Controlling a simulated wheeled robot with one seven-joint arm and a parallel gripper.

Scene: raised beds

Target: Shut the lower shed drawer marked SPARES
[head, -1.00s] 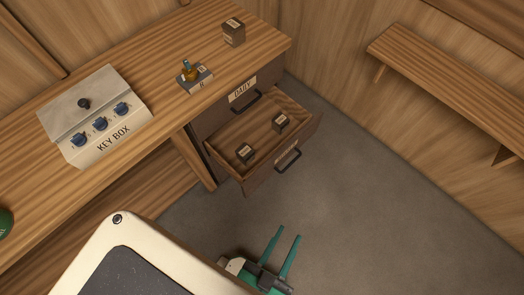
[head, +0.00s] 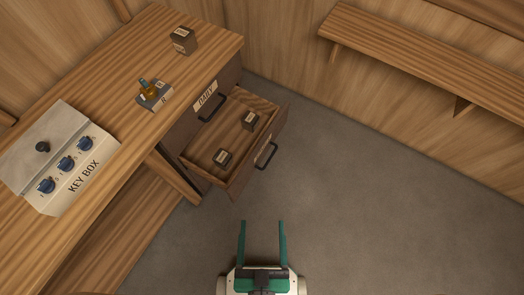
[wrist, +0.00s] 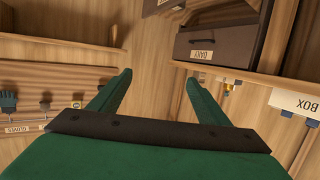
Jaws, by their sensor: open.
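The lower drawer (head: 246,173) stands pulled out under the bench in the head view. Its black handle (head: 267,157) is on the front, beside a pale label too slanted to read. Two small dark boxes, a near one (head: 222,157) and a far one (head: 249,120), lie inside it. The upper drawer (head: 206,97), marked DAILY, is shut above it; its label also shows upside down in the wrist view (wrist: 202,53). My gripper (head: 262,223) is open and empty, over the floor in front of the drawer, apart from it. Its green fingers also show in the wrist view (wrist: 158,77).
The bench top (head: 110,85) carries a key box (head: 60,160) with blue knobs, a grey block (head: 154,95) with a small bottle-like thing, and a brown box (head: 184,40). A wooden shelf (head: 430,60) runs along the right wall. The grey floor (head: 370,200) is clear.

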